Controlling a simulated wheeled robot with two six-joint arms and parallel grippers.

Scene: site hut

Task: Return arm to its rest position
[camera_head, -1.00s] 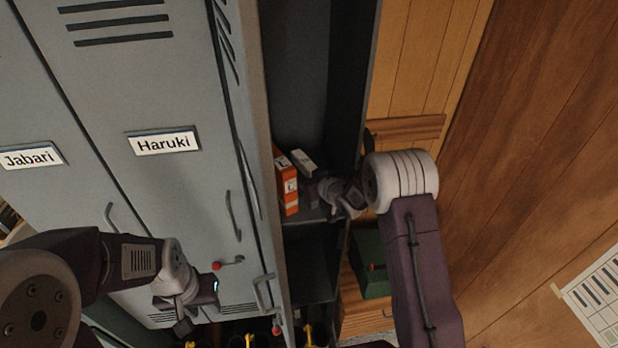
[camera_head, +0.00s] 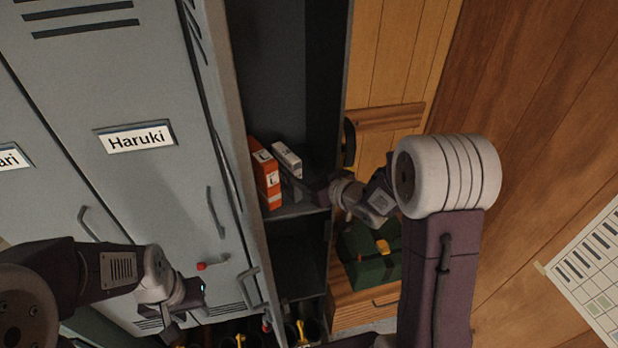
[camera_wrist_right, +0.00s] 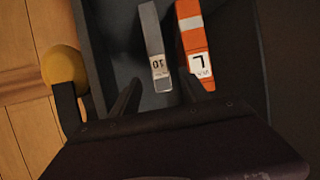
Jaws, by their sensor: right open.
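My right arm comes in from the right in the head view, with its right gripper (camera_head: 312,190) at the mouth of an open locker compartment (camera_head: 300,211). In the right wrist view its two dark fingers (camera_wrist_right: 162,98) are apart with nothing between them. A grey box (camera_wrist_right: 152,45) and an orange box (camera_wrist_right: 193,40) stand side by side on the shelf, just beyond the fingertips. The head view also shows the orange box (camera_head: 265,174) and the grey box (camera_head: 287,158). My left gripper (camera_head: 188,305) hangs low in front of the closed lockers; its fingers are too unclear to judge.
A closed grey locker door labelled Haruki (camera_head: 136,138) stands left of the open compartment. A green case (camera_head: 368,262) sits on a wooden cabinet (camera_head: 365,308) below my right forearm. A round yellowish knob (camera_wrist_right: 64,66) is left of the compartment in the wrist view. A wood wall is at right.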

